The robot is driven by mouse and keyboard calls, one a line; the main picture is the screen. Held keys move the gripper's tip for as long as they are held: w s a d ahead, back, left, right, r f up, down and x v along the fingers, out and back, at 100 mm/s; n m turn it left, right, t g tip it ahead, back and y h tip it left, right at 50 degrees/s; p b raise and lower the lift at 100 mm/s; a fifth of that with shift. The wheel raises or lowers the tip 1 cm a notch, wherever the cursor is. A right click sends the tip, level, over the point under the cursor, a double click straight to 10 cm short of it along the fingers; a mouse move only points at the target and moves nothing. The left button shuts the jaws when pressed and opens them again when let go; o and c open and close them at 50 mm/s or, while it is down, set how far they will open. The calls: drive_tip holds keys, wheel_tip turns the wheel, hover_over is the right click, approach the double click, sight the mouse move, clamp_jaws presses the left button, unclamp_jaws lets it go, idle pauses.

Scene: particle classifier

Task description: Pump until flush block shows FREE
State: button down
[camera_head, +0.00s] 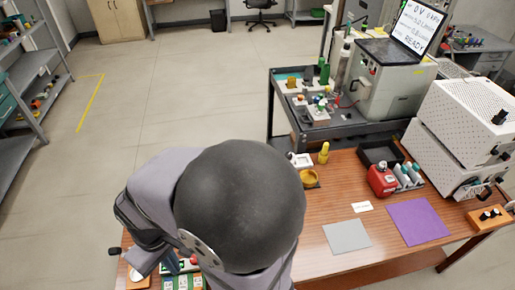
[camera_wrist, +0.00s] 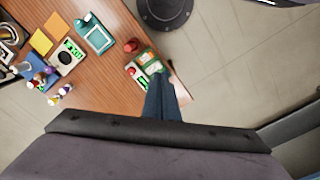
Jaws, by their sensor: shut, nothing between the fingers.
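A green-and-white block (camera_wrist: 147,63) with small light panels sits at the table edge in the wrist view. I cannot read whether it shows FREE. In the head view a similar green-and-white block (camera_head: 183,281) shows at the bottom, partly hidden by my arm, with red parts beside it. My gripper (camera_wrist: 158,78) is shut and empty, its fingertips over or against the near side of the block; contact cannot be told. A red knob (camera_wrist: 131,45) stands just beyond the block. I cannot make out a pump with certainty.
A teal tray-like device (camera_wrist: 96,35), a white meter (camera_wrist: 68,57) and orange pads lie further along the wooden table (camera_head: 330,195). A screen (camera_head: 417,26) reading READY stands on a machine at the back right. Grey and purple mats (camera_head: 417,221) lie on the right.

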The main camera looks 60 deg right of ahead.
drive_tip(key=w+d+f+m+h+b, duration=0.2)
drive_tip(key=w+d+m+b, duration=0.25)
drive_tip(key=w+d, duration=0.55)
drive_tip(key=w+d+f+m+h+b, duration=0.1)
drive_tip(key=w+d+f+m+b, duration=0.2)
drive_tip(key=w+d+m, duration=0.55)
drive_tip(key=s+d+f+m+g+h+b, duration=0.1)
drive_tip(key=d+f+m+h+b, duration=0.1)
drive_tip(key=d, duration=1.4)
drive_tip(key=d+f+m+g+h+b, duration=0.1)
drive_tip(key=d+f+m, duration=0.4)
drive_tip(key=d, duration=1.1)
drive_tip(key=shift+s+d+f+m+h+b, duration=0.15)
drive_tip(key=shift+s+f+m+h+b, duration=0.25)
drive_tip(key=shift+m+b, duration=0.6)
drive_tip(key=shift+r, duration=0.1)
drive_tip(key=x, duration=0.7)
